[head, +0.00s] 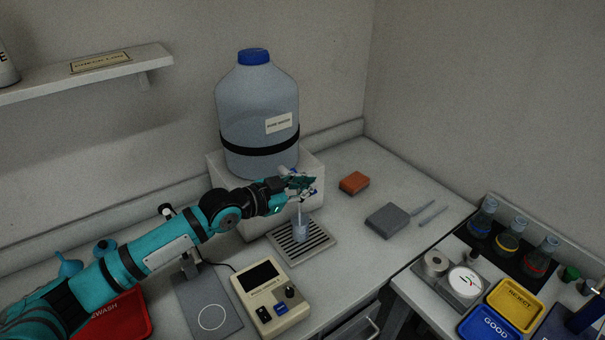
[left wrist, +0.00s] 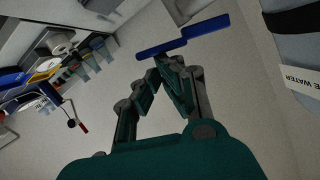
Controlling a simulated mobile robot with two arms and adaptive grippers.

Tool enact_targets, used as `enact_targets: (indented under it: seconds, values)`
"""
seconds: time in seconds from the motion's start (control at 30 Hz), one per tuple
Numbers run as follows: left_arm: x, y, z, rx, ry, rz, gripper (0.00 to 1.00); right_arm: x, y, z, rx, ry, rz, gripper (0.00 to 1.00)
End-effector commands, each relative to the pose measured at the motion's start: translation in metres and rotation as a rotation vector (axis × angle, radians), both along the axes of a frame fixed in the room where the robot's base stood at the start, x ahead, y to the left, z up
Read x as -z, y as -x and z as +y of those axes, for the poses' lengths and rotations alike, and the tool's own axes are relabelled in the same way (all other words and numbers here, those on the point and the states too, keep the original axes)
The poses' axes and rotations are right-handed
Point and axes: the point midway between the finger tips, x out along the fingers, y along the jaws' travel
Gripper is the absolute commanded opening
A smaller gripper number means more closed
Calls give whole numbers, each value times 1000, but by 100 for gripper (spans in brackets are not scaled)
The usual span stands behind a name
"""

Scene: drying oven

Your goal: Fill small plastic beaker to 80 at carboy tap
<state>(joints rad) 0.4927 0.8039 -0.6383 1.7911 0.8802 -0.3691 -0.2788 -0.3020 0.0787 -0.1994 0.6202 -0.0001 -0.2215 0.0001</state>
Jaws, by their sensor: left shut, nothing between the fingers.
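The carboy (head: 257,105), with a blue cap and a water label, stands on a white block (head: 240,215) at the back; its side shows in the left wrist view (left wrist: 295,50). The small beaker (head: 301,234) stands upright on the drip grate (head: 318,243) below the tap. A thin pale stream (head: 299,213) runs down into it; its level is too small to read. My left gripper (head: 304,182) is at the tap, shut and empty, hiding most of it. In the left wrist view its fingertips (left wrist: 170,66) are close to a blue lever (left wrist: 185,40). My right gripper is out of view.
A beige instrument (head: 268,297) and a grey plate (head: 208,305) stand in front. An orange sponge (head: 354,182) and a grey block (head: 387,220) lie to the right. Flasks (head: 510,235), a dial gauge (head: 466,281) and yellow and blue trays (head: 514,304) are on the right-hand bench.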

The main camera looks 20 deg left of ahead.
Motion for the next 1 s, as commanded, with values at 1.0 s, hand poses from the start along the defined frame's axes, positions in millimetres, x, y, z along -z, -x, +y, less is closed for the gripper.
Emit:
enact_targets:
  seconds: [1.0]
  values:
    - [0, 0, 0, 0, -1, 1, 0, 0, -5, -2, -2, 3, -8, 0]
